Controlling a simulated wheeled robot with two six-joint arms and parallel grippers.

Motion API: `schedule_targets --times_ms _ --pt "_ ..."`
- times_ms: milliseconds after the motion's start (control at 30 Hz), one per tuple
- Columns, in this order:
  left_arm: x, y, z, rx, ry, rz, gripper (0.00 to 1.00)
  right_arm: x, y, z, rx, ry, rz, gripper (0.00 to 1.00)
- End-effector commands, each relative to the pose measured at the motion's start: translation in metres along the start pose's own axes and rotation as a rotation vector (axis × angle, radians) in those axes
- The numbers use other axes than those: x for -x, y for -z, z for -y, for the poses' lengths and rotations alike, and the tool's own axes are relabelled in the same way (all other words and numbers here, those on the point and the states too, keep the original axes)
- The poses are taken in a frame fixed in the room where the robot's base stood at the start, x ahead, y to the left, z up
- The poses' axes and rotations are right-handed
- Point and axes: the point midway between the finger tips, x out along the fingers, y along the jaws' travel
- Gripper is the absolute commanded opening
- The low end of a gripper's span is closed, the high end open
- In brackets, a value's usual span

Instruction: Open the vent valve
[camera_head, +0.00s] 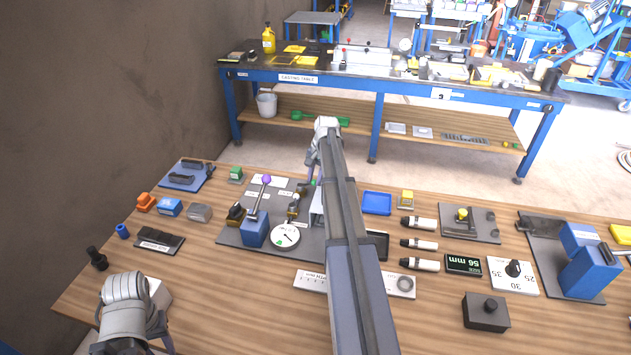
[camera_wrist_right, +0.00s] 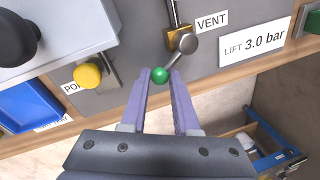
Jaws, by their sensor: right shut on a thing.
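The vent valve is a small brass body (camera_wrist_right: 178,38) with a grey round hub, beside a VENT label (camera_wrist_right: 211,22) in the right wrist view. Its short lever slants down and left from the hub to a green ball knob (camera_wrist_right: 160,75). My right gripper (camera_wrist_right: 160,88) is shut on this green knob, held between the purple-grey fingertips. In the head view my right gripper (camera_head: 309,180) reaches down at the far edge of the panel, and my arm hides part of it.
A yellow knob (camera_wrist_right: 87,75) sits left of the valve, near a blue tray (camera_wrist_right: 32,108). A LIFT 3.0 bar label (camera_wrist_right: 256,42) is on the right. A purple-knobbed lever (camera_head: 265,181) and a dial gauge (camera_head: 285,237) stand on the panel near my right arm.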

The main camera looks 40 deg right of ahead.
Motion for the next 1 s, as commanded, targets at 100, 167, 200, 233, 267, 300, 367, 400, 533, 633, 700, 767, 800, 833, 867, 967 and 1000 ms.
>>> schedule_targets --times_ms 100,167,200,233,267,300,367,400,533,633,700,767,800,833,867,967,1000 --pt "0.000 0.000 0.000 0.000 0.000 0.000 0.50 -0.001 0.005 0.006 0.107 0.000 0.022 0.00" --pt "0.000 0.000 0.000 0.000 0.000 0.000 0.50 -0.002 0.007 0.009 0.163 0.000 0.033 0.00" --pt "0.000 0.000 0.000 0.000 0.000 0.000 0.50 -0.002 0.008 0.011 0.200 0.001 0.040 0.00" --pt "0.000 0.000 0.000 0.000 0.000 0.000 0.50 -0.002 0.008 0.012 0.228 0.001 0.045 0.00" --pt "0.000 0.000 0.000 0.000 0.000 0.000 0.50 -0.003 0.009 0.013 0.257 0.001 0.051 0.00" --pt "0.000 0.000 0.000 0.000 0.000 0.000 0.50 -0.003 0.010 0.015 0.294 0.000 0.058 0.00" --pt "0.000 0.000 0.000 0.000 0.000 0.000 0.50 -0.004 0.011 0.018 0.350 0.000 0.069 0.00" --pt "0.000 0.000 0.000 0.000 0.000 0.000 0.50 -0.004 0.011 0.020 0.387 0.000 0.076 0.00" --pt "0.000 0.000 0.000 0.000 0.000 0.000 0.50 -0.005 0.012 0.026 0.507 0.000 0.100 0.00" --pt "0.000 0.000 0.000 0.000 0.000 0.000 0.50 -0.006 0.013 0.030 0.592 0.000 0.116 0.00" --pt "0.000 0.000 0.000 0.000 0.000 0.000 0.50 -0.006 0.013 0.033 0.649 0.000 0.127 0.00" --pt "0.000 0.000 0.000 0.000 0.000 0.000 0.50 -0.007 0.012 0.035 0.695 0.000 0.136 0.00" --pt "0.000 0.000 0.000 0.000 0.000 0.000 0.50 -0.007 0.012 0.037 0.723 0.000 0.141 0.00" --pt "0.000 0.000 0.000 0.000 0.000 0.000 0.50 -0.007 0.012 0.038 0.743 0.000 0.145 0.00" --pt "0.000 0.000 0.000 0.000 0.000 0.000 0.50 -0.008 0.012 0.039 0.763 0.000 0.148 0.00" --pt "0.000 0.000 0.000 0.000 0.000 0.000 0.50 -0.008 0.011 0.042 0.820 0.000 0.160 0.00" --pt "0.000 0.000 0.000 0.000 0.000 0.000 0.50 -0.008 0.011 0.043 0.840 0.000 0.164 0.00"
